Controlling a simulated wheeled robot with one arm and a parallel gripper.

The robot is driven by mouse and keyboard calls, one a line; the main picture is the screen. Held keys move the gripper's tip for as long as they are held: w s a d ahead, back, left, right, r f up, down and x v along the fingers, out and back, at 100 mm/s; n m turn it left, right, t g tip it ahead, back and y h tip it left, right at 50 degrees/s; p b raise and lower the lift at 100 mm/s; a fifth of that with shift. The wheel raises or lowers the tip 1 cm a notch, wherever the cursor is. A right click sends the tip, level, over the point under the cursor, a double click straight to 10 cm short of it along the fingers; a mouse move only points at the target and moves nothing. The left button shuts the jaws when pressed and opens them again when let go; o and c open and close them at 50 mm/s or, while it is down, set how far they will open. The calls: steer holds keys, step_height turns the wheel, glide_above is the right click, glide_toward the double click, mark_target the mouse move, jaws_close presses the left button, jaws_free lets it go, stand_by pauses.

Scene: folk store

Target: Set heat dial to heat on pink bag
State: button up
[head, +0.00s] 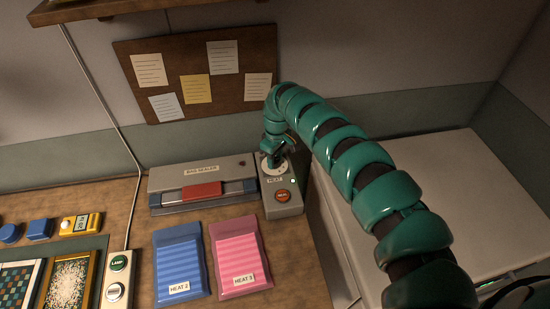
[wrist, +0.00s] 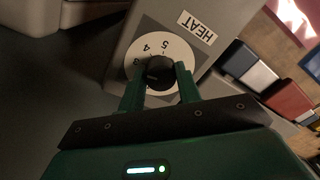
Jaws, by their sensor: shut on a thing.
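The heat dial is a black knob on a white numbered disc on the grey control box (head: 283,211); the knob (wrist: 158,72) shows in the wrist view, with the label HEAT beside it. My gripper (wrist: 160,82) has its green fingers on both sides of the knob and is shut on it. In the head view my gripper (head: 274,156) covers most of the dial. The numbers 4 and 5 are readable; the knob's setting is not clear. The pink bag (head: 238,256) lies flat on the table, labelled HEAT 3. The bag sealer (head: 213,172) stands behind it.
A blue bag (head: 180,263) labelled HEAT 2 lies left of the pink bag. An orange-red button (head: 282,196) is on the control box. A lamp switch box (head: 118,270) and framed pictures are at the left. A cork board (head: 200,72) hangs behind.

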mark_target(276, 158)
steer(key=o, duration=1)
steer(key=shift+c, duration=0.2)
step_height(276, 158, up, 17)
steer(key=b, duration=0.4)
steer(key=shift+w+d+r+b, duration=0.2)
steer(key=shift+w+d+b, duration=0.1)
steer(key=shift+w+b, duration=0.05)
